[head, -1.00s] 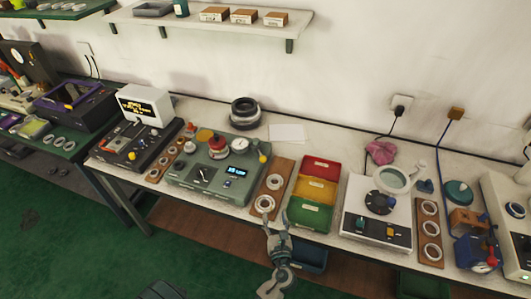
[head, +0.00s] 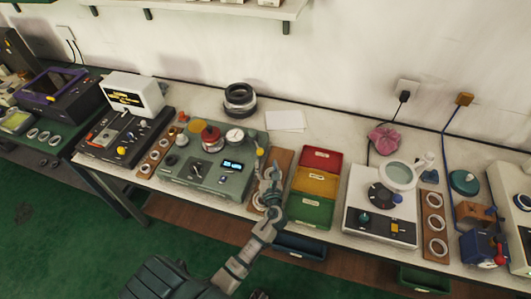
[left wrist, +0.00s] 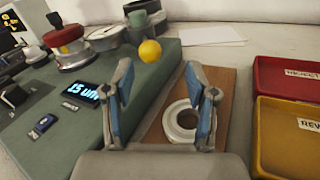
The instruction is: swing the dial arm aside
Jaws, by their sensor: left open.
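The green gauge machine (head: 205,178) has a white-faced dial (head: 235,136) at its back right. A yellow ball knob (head: 259,152) sits at its right edge; it also shows in the left wrist view (left wrist: 150,51). The link between knob and dial is too small to make out. A red-topped part (left wrist: 63,36) stands on the machine. My left gripper (head: 270,174) is open and empty over the wooden ring board (head: 284,160). In the left wrist view, the knob shows beyond my open fingers (left wrist: 158,70), apart from them, and a metal ring (left wrist: 181,122) lies below.
Red, yellow and green bins (head: 317,184) stand right of the board. A white device with a magnifier (head: 380,215) is further right. A black tester (head: 125,138) is left of the machine. A stack of dark rings (head: 240,100) and paper (head: 285,120) lie behind.

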